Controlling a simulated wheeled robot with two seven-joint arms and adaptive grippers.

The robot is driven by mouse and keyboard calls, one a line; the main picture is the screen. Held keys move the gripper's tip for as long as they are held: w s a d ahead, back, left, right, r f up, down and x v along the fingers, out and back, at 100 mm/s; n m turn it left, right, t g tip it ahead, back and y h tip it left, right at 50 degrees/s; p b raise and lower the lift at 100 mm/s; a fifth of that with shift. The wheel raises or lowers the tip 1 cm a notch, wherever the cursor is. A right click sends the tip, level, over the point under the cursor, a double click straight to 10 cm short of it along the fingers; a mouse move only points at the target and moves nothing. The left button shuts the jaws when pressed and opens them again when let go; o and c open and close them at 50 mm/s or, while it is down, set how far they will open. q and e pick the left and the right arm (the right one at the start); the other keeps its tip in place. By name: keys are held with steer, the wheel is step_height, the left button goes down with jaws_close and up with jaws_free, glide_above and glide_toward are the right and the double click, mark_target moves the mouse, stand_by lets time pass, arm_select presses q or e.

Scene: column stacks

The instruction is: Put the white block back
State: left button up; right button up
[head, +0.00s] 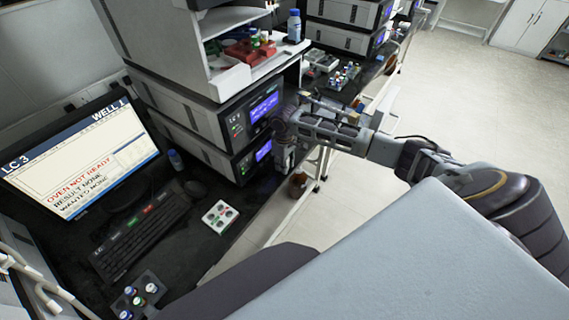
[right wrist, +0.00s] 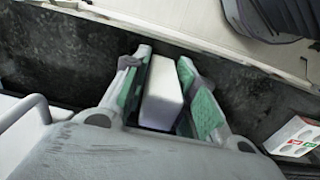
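The white block (right wrist: 163,95) is between the two green-padded fingers of my right gripper (right wrist: 170,85) in the right wrist view. The pads lie against its sides, and it hangs over the dark bench top. In the head view my right gripper (head: 284,158) points down in front of the stacked LC units, near the bench's front edge; I cannot make out the block clearly there. My left gripper is not in view.
The LC column stack (head: 225,125) with lit blue displays stands beside my right gripper. A small white vial holder (head: 220,216) lies on the bench in front of it. A keyboard (head: 135,235), a mouse (head: 195,188) and a dark vial rack (head: 138,296) are at left.

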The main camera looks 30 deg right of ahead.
steer(key=shift+o, duration=1.1)
steer(key=shift+r, duration=0.15)
